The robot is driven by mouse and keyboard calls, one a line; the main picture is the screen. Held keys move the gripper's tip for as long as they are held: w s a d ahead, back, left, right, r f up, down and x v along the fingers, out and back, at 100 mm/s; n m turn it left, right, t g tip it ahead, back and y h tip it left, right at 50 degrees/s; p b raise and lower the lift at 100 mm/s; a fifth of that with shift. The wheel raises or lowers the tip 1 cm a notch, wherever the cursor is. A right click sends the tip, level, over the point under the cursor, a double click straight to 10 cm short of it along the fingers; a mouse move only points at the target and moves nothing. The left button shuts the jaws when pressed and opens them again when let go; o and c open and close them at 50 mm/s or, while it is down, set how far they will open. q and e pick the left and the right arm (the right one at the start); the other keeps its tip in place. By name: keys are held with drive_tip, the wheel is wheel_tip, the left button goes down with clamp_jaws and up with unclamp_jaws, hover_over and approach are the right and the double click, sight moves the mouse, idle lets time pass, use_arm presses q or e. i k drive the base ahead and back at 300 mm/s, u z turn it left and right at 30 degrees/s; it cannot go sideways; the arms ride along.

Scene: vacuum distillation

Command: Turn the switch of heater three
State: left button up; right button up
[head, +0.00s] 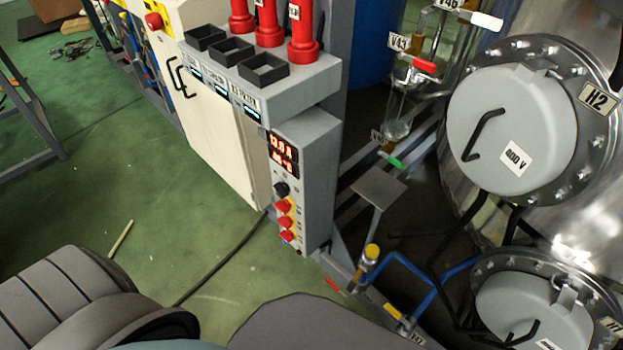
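A narrow grey control box (308,180) stands upright near the middle of the head view. It has a lit red display (283,155) near its top. Below the display is a column of knobs: a black knob (281,189) on top, then an upper red knob (283,206), a middle red knob (285,222) and a lower red knob (286,237). Their small labels are unreadable, so I cannot tell which one belongs to heater three. Neither of my grippers is in view. Grey parts, probably of my own body, cover the bottom left and bottom middle.
A grey shelf (300,88) with black trays and red fittings juts out above the box. Two round heater covers, H2 (500,130) and H1 (530,308), stand at the right. Pipes, valves and a black cable (220,262) lie around the box's base. Green floor (70,200) is open at the left.

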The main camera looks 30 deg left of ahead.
sight(287, 236)
drive_tip(key=u, duration=1.2)
drive_tip(key=k, duration=0.5)
drive_tip(key=u, duration=1.1)
drive_tip(key=i, duration=1)
drive_tip(key=z, duration=2.15)
